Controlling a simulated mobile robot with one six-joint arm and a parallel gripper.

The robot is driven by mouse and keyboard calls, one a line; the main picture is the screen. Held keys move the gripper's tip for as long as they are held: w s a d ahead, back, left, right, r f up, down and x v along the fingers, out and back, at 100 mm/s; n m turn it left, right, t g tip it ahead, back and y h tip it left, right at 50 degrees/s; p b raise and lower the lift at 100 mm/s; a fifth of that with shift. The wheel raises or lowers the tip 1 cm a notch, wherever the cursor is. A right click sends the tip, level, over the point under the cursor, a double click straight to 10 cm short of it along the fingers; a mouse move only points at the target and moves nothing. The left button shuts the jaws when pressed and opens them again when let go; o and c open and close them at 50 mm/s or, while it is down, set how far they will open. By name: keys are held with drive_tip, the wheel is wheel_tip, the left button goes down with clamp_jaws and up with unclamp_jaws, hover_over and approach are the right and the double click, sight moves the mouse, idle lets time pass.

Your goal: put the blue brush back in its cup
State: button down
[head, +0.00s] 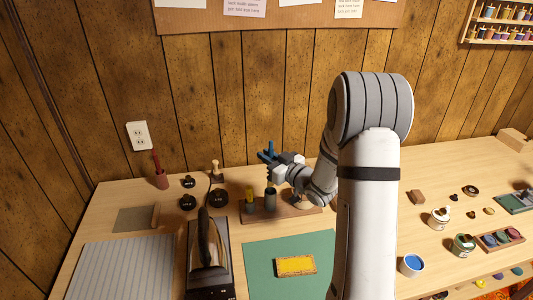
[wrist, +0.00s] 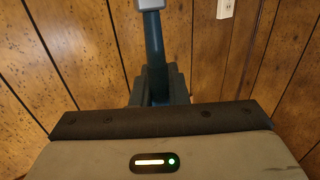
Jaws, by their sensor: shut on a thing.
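My gripper (head: 268,156) is shut on the blue brush (head: 271,147), above the back of the table. In the wrist view the brush's blue handle (wrist: 154,45) runs from between the dark fingers (wrist: 155,92) to a pale grey end at the top edge. A dark grey cup (head: 270,201) stands on a wooden base directly below the gripper in the head view. A dark part shows between gripper and cup; I cannot tell whether it enters the cup or is just behind or above it. The cup does not show in the wrist view.
A yellow-topped item (head: 249,196) stands left of the grey cup. A red cup with a red brush (head: 161,176) stands further left. Paint pots (head: 411,265) stand at the right.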

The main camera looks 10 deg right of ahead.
wheel_tip(320, 180, down, 7)
drive_tip(key=b, duration=0.6)
drive_tip(key=shift+r, duration=0.2)
drive_tip(key=c, duration=1.3)
unclamp_jaws()
drive_tip(key=shift+c, duration=0.2)
drive_tip(key=v, duration=0.8)
drive_tip(key=shift+b, duration=0.3)
drive_tip(key=shift+a, duration=0.1)
